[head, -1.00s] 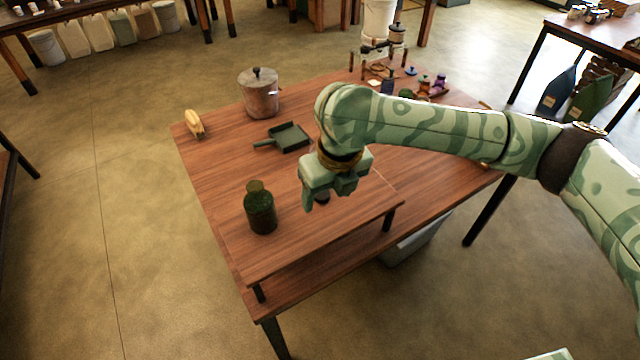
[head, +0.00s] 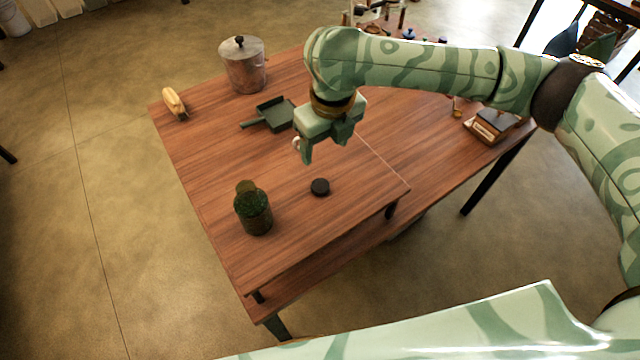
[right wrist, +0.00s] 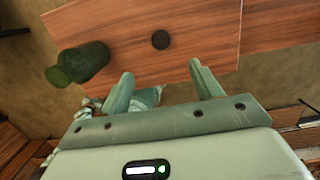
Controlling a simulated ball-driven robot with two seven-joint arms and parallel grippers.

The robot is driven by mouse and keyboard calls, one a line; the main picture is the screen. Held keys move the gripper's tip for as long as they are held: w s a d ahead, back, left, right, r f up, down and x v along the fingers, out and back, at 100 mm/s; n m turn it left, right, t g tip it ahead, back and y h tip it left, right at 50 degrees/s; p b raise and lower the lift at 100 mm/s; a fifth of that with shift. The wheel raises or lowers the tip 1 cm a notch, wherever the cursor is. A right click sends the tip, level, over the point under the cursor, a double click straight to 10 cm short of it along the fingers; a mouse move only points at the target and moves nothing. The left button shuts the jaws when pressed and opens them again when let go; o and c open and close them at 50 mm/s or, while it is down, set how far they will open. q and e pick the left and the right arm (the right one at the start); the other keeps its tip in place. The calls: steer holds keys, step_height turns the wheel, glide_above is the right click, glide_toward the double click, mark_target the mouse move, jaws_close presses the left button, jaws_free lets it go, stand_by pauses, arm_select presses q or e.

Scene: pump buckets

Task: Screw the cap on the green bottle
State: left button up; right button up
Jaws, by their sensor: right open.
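The green bottle (head: 254,210) stands upright on the raised wooden board, its short neck bare. The dark round cap (head: 320,187) lies on the board to the right of the bottle. My right gripper (head: 308,152) is above the board, a little beyond the cap, and holds nothing. In the right wrist view its two fingers (right wrist: 161,92) are spread apart, with the cap (right wrist: 160,40) beyond the gap between them. The bottle (right wrist: 82,63) shows at the left there. My left gripper is not in view.
A metal pot (head: 243,65), a dark dustpan (head: 275,114) and a yellow object (head: 174,102) stand farther back on the table. A small box-like object (head: 493,125) is at the right end. The board (head: 330,225) is clear around bottle and cap.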

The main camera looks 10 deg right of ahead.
steer(key=b, duration=0.2)
glide_above(320, 185)
steer(key=s, duration=0.1)
step_height(320, 185, down, 9)
steer(key=shift+d+r, duration=0.15)
steer(key=shift+f, duration=0.35)
steer(key=f, duration=0.1)
steer(key=f+b, duration=0.1)
steer(key=f, duration=0.1)
steer(key=f+b, duration=0.1)
steer(key=f, duration=0.1)
steer(key=shift+w+f, duration=0.1)
steer(key=shift+w, duration=0.3)
steer(key=c, duration=1)
